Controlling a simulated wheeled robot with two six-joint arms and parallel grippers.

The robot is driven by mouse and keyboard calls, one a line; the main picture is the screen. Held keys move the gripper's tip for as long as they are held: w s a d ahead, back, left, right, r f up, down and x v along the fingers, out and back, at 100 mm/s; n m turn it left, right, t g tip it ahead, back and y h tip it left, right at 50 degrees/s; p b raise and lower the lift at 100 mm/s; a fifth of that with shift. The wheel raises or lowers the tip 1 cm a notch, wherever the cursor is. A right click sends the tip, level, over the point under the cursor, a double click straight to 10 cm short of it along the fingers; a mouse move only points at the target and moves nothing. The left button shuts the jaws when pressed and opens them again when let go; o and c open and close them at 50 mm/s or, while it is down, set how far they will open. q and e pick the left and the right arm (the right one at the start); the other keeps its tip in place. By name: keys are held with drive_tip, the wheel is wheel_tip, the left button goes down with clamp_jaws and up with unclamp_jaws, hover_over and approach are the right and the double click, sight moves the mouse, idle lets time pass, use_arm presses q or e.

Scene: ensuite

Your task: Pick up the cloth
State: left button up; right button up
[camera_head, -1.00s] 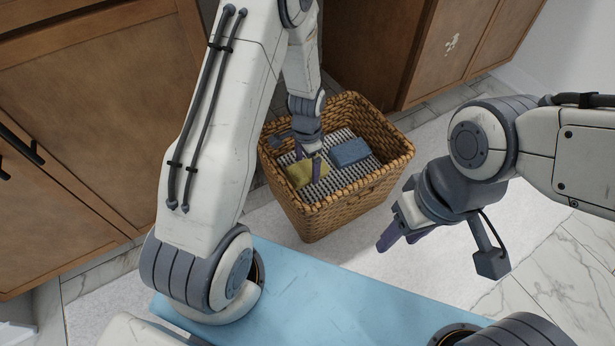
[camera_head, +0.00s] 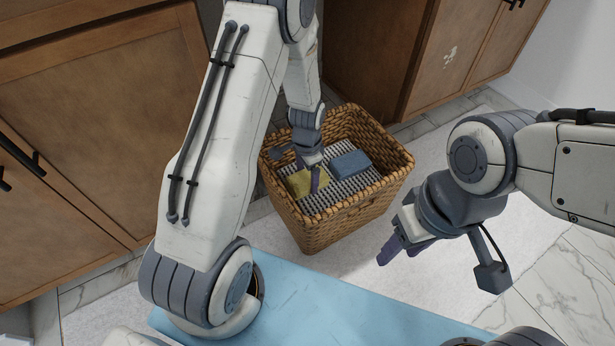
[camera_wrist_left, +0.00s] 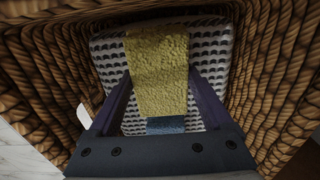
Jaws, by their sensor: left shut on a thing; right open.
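A folded yellow cloth (camera_head: 304,184) is inside the wicker basket (camera_head: 338,225). My left gripper (camera_head: 316,181) reaches down into the basket and is shut on the yellow cloth. In the left wrist view the yellow cloth (camera_wrist_left: 158,72) stands between the two purple fingers. A folded blue cloth (camera_head: 351,164) lies in the basket to the right of it, and its edge shows in the left wrist view (camera_wrist_left: 165,125). My right gripper (camera_head: 397,246) is open and empty, outside the basket to its right.
A black-and-white patterned lining (camera_head: 345,190) covers the basket's bottom. The woven walls stand close around my left gripper. Wooden cabinets (camera_head: 90,110) stand to the left and behind. The basket stands on a pale rug (camera_head: 450,170) over marble tile.

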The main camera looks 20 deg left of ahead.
sight(309, 181)
use_arm(q)
drive_tip(key=r+p, duration=0.2)
drive_tip(key=r, duration=0.1)
drive_tip(key=r+p, duration=0.1)
drive_tip(key=shift+s+d+r, duration=0.2)
drive_tip(key=shift+s+d, duration=0.1)
drive_tip(key=shift+d, duration=0.1)
drive_tip(key=s+d+r+p, duration=0.5)
drive_tip(key=s+d, duration=0.1)
drive_tip(key=d, duration=0.2)
drive_tip(key=shift+s+d+r+p, duration=0.15)
drive_tip(key=shift+s+r+p, duration=0.15)
drive_tip(key=shift+s+p, duration=0.1)
